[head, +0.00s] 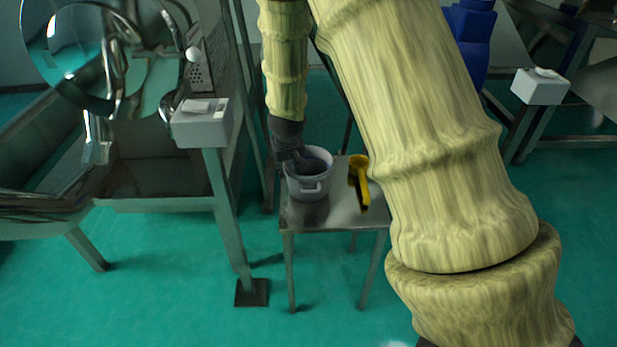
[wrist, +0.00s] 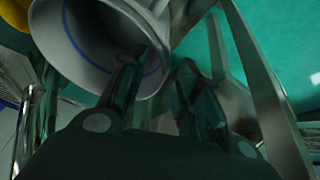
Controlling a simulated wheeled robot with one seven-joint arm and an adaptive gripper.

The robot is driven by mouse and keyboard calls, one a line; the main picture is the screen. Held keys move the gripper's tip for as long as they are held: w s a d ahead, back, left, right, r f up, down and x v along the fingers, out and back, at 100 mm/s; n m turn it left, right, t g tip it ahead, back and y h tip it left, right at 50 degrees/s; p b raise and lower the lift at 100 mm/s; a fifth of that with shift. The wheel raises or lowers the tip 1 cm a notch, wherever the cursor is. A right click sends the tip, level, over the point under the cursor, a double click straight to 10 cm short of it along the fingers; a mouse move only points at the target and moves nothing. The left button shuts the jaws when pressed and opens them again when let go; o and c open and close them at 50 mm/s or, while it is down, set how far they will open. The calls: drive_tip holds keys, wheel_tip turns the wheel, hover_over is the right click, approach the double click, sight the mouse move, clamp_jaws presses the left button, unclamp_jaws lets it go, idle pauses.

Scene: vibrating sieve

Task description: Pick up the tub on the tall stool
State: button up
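In the wrist view the tub (wrist: 90,75) fills the upper left, with a blue line inside. My gripper (wrist: 160,72) is open there. The left finger reaches into the tub's mouth and the right finger is outside its rim. A gap shows between the fingers; I cannot tell whether either touches the wall.
A yellow scoop-like item (head: 359,178) lies on the stool right of the tub. A metal sieve machine (head: 150,170) stands at the left, with a grey box (head: 203,123) on its leg. Another white box (head: 540,86) is at the right. Green floor is clear in front.

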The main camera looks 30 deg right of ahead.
sight(288, 172)
drive_tip(key=x, duration=0.5)
drive_tip(key=shift+b, duration=0.3)
clamp_jaws()
